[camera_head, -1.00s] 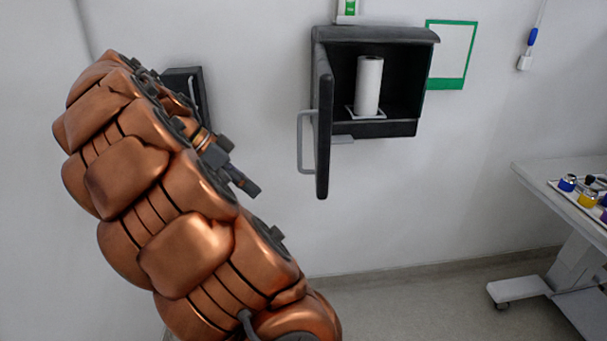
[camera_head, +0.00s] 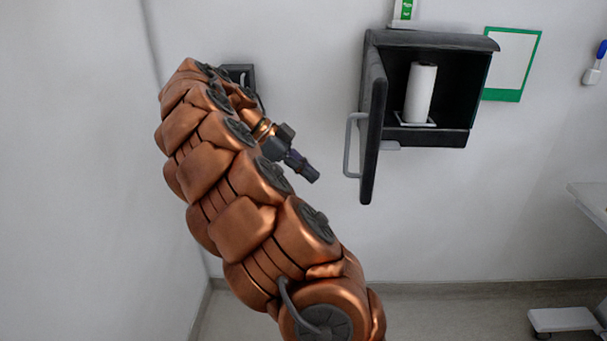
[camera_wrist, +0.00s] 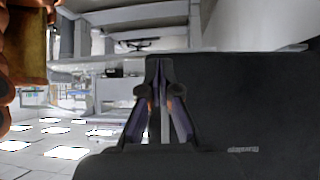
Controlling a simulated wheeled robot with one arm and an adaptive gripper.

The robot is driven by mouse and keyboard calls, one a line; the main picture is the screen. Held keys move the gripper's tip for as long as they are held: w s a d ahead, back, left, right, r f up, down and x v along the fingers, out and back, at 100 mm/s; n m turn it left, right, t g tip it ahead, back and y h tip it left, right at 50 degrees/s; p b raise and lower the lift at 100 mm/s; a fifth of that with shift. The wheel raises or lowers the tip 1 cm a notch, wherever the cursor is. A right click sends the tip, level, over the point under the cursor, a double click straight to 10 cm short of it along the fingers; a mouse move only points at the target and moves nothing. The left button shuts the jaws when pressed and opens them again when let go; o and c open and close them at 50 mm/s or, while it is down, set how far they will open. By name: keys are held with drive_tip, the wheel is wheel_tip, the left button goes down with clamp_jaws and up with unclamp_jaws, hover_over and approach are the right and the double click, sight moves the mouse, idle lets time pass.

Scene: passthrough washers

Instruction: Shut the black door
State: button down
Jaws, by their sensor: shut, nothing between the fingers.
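The black door (camera_head: 372,125) belongs to a black wall cabinet (camera_head: 487,100). It stands wide open, swung out from the cabinet's left side. A grey bar handle (camera_head: 349,150) is on the door's left-facing side. My gripper (camera_head: 314,175) is in front of the wall, left of the handle, at about the height of its lower end and apart from it in the picture. In the wrist view my gripper (camera_wrist: 158,65) is shut and empty, with its fingertips together.
A white roll (camera_head: 420,92) stands on a small white plate inside the cabinet. A green-framed sheet (camera_head: 511,62) hangs right of the cabinet. A white table (camera_head: 590,200) is at the right edge. The wall below the cabinet is clear.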

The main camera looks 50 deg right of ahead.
drive_tip(key=s+d+f+p, duration=0.3)
drive_tip(key=s+d+f, duration=0.1)
drive_tip(key=s, duration=0.3)
drive_tip(key=shift+s+d+f+p, duration=0.15)
drive_tip(key=shift+s+d+p, duration=0.1)
drive_tip(key=shift+d+p, duration=0.05)
idle(0.3)
drive_tip(key=shift+s, duration=0.1)
